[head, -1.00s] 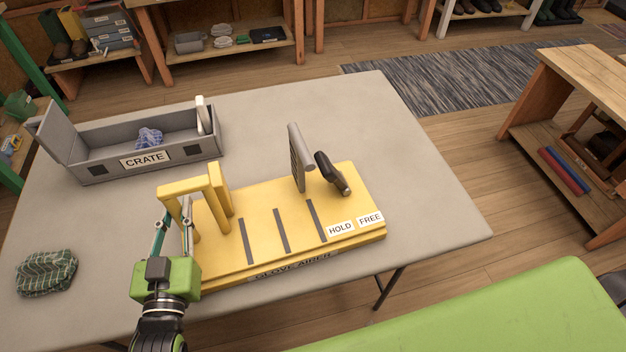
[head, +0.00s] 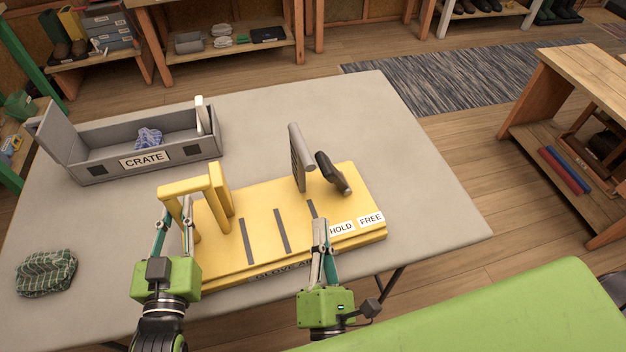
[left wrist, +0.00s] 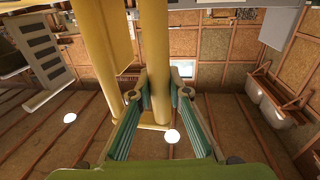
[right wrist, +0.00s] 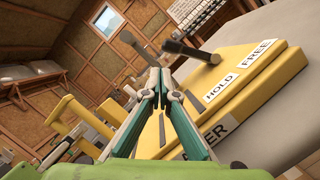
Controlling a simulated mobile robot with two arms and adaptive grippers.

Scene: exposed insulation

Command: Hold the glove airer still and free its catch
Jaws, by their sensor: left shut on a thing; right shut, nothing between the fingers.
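The yellow glove airer (head: 268,222) lies on the grey table, with a yellow frame handle (head: 222,190) at its left end. My left gripper (head: 174,222) is shut on a post of that handle; the left wrist view shows the post (left wrist: 153,60) between the fingers. A grey upright plate (head: 298,158) and a black lever (head: 333,173), seemingly the catch, stand at the right end, near the HOLD (head: 341,228) and FREE (head: 370,218) labels. My right gripper (head: 319,222) is shut and empty over the airer's front edge, nearer the camera than the lever. The lever also shows in the right wrist view (right wrist: 190,51).
A grey open crate (head: 88,170) holding a blue checked item (head: 149,138) stands at the back left. A green checked cloth bundle (head: 46,272) lies at the left. The table (head: 420,200) is clear right of the airer.

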